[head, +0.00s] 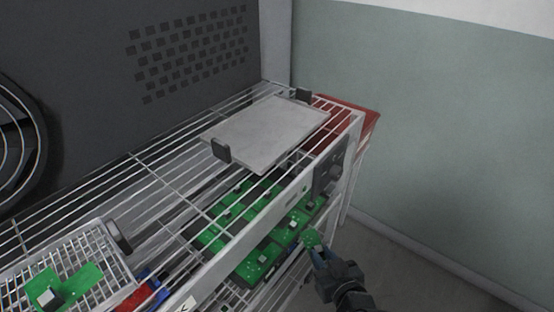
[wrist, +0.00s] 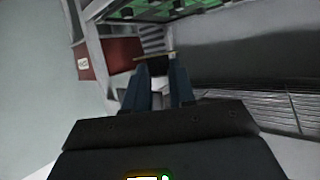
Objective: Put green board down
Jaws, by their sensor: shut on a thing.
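My gripper (head: 320,256) is at the lower right in the head view, in front of the shelf's right end. It is shut on a small green board (head: 311,238), which sticks up from the blue fingertips. In the wrist view the two blue fingers (wrist: 158,80) point away from the camera, and the held board shows only as a thin edge. A flat grey plate (head: 268,132) with black clips at two corners lies on the top wire shelf, above and left of my gripper. It is bare.
Several green boards (head: 258,262) lie in dark holders on the level below the top shelf (head: 150,158). A wire tray (head: 88,252) at lower left holds another green board (head: 62,284). A red box (head: 348,108) stands behind the shelf's right end. The floor at right is clear.

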